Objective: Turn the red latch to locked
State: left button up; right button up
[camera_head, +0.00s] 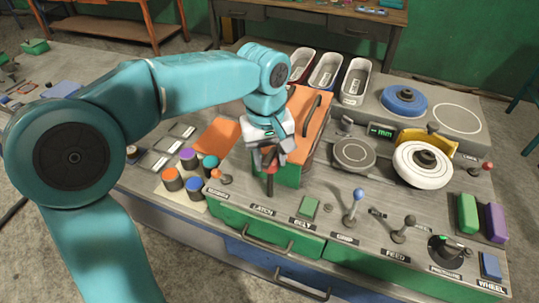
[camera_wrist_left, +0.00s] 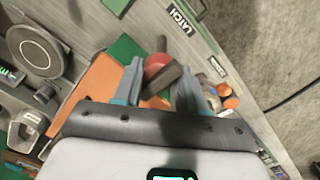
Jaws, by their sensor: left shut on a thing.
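The red latch (camera_head: 271,168) stands on the console just behind the label LATCH (camera_head: 263,210), on a dark upright post. In the left wrist view the latch (camera_wrist_left: 157,65) shows as a red round part with a dark bar by it, between the two fingers. My left gripper (camera_head: 268,153) comes down on it from above and is shut on it. In the wrist view its grey-blue fingers (camera_wrist_left: 160,88) lie on either side of the latch. The fingers partly hide the latch in the head view. My right gripper is not in view.
An orange-and-green box with a dark handle (camera_head: 316,112) stands close behind the gripper. An orange knob (camera_head: 225,179) and coloured cylinders (camera_head: 172,179) are to the left. A green button (camera_head: 308,207) and a blue-topped lever (camera_head: 357,195) are to the right.

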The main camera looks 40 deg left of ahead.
pick_arm(q)
jog(key=o, duration=1.1)
jog(key=shift+c, duration=0.2)
jog(key=shift+r, duration=0.1)
notch_tip(320, 180, up, 16)
jog(key=p, duration=0.2)
jog(key=shift+s+a, duration=0.3)
jog(key=shift+s, duration=0.05)
